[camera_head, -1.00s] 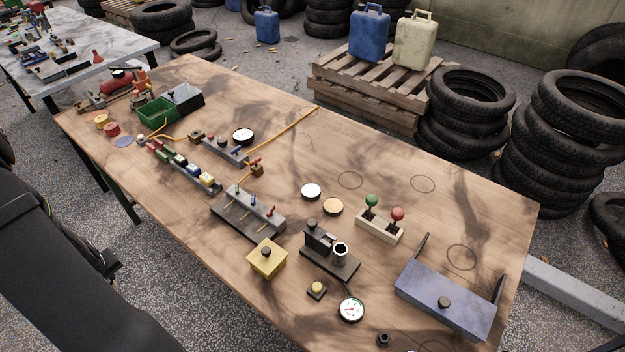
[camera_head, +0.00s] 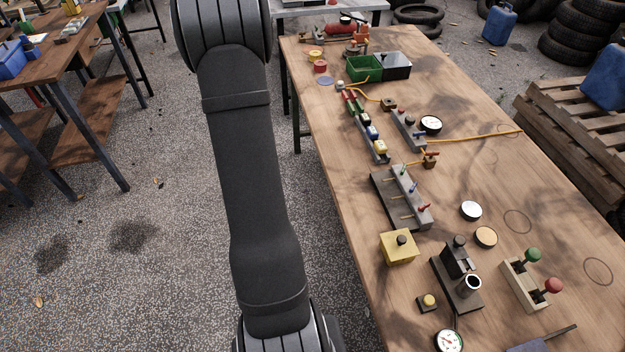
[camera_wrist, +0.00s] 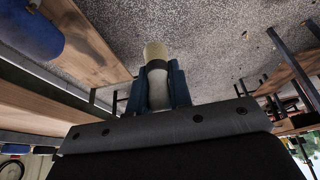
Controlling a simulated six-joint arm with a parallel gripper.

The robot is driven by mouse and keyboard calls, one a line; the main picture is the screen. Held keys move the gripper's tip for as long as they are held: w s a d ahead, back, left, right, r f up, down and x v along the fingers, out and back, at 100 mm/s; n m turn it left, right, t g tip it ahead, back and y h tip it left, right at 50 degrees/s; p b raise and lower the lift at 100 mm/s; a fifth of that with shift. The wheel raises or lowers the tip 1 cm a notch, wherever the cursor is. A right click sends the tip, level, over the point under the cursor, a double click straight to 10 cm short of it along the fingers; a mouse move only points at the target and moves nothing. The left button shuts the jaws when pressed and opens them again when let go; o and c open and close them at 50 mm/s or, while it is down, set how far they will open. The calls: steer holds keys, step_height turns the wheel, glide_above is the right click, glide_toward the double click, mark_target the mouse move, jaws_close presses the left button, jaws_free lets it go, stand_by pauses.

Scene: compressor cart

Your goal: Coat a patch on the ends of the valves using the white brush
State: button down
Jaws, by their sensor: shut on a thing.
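In the wrist view my gripper (camera_wrist: 158,82) is shut on a pale, cream-tipped thing with a dark band (camera_wrist: 155,52), which looks like the white brush. Floor shows behind its tip, and its far end is hard to make out. In the head view a grey block with small green, blue and red valve levers (camera_head: 410,192) sits mid-table on a dark base. Farther back, another grey block (camera_head: 408,130) carries small red and blue valve parts beside the yellow hose. My gripper is out of the head view; only my arm shows, left of the table.
On the wooden table (camera_head: 470,130) are a yellow box (camera_head: 398,247), a stand with green and red knobs (camera_head: 525,285), a dark fixture (camera_head: 458,275), a gauge (camera_head: 448,341) and a green bin (camera_head: 362,68). A pallet (camera_head: 570,140) stands right.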

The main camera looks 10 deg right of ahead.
stand_by(0.5)
